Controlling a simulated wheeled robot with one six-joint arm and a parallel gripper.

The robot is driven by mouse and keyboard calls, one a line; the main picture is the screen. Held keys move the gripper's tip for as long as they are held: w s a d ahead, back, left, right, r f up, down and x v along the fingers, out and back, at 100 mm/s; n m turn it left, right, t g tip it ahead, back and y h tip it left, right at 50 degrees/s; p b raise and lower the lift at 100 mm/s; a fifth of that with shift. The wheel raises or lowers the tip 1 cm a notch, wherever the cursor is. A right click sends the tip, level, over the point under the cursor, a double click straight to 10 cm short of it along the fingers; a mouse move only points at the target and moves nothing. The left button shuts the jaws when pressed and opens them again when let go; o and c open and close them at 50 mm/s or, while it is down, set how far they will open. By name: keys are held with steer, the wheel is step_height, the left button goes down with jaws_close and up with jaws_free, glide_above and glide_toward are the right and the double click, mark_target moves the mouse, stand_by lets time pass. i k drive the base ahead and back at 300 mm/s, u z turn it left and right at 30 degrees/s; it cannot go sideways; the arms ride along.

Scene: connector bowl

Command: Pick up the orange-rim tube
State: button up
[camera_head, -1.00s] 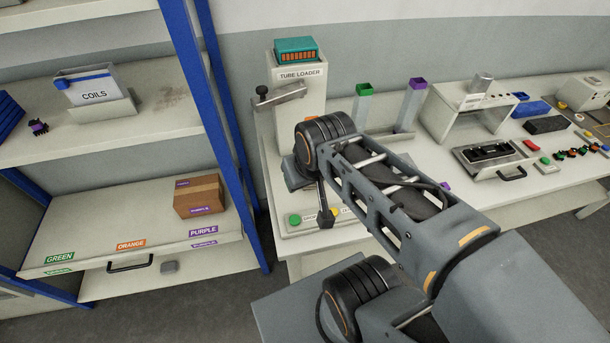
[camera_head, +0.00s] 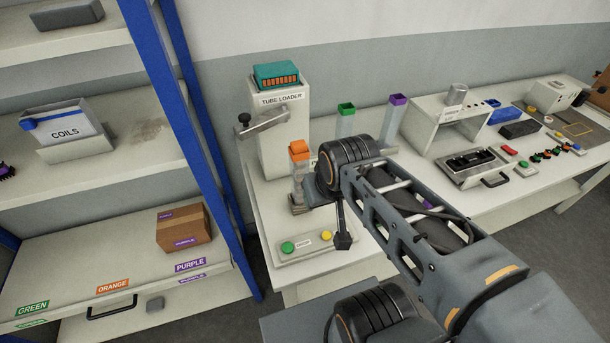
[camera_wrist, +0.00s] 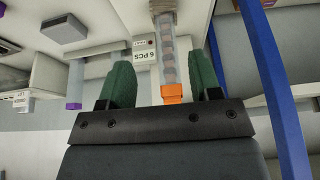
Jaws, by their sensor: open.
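The orange-rim tube (camera_head: 298,177) stands upright on the bench in front of the tube loader (camera_head: 280,130), left of my arm's black wrist joint. It is clear, with an orange rim at its top. In the wrist view, the tube (camera_wrist: 168,60) shows dark pieces inside, and its orange rim lies near the gripper's palm. My gripper (camera_wrist: 164,72) is open, its two green fingers on either side of the tube with gaps to both. In the head view, my arm hides most of the gripper.
A green-rim tube (camera_head: 345,122) and a purple-rim tube (camera_head: 395,113) stand behind my arm. A button box (camera_head: 305,245) with green and yellow buttons lies at the bench front. A blue-post shelf (camera_head: 190,130) stands left. A "6 PCS" label (camera_wrist: 144,50) is beside the tube.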

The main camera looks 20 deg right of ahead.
mark_target(299, 164)
steer(key=u, duration=0.05)
steer(key=k, duration=0.5)
steer(key=z, duration=1.6)
steer(key=k, duration=0.9)
steer(key=u, duration=1.4)
steer(key=i, duration=1)
steer(key=z, duration=0.05)
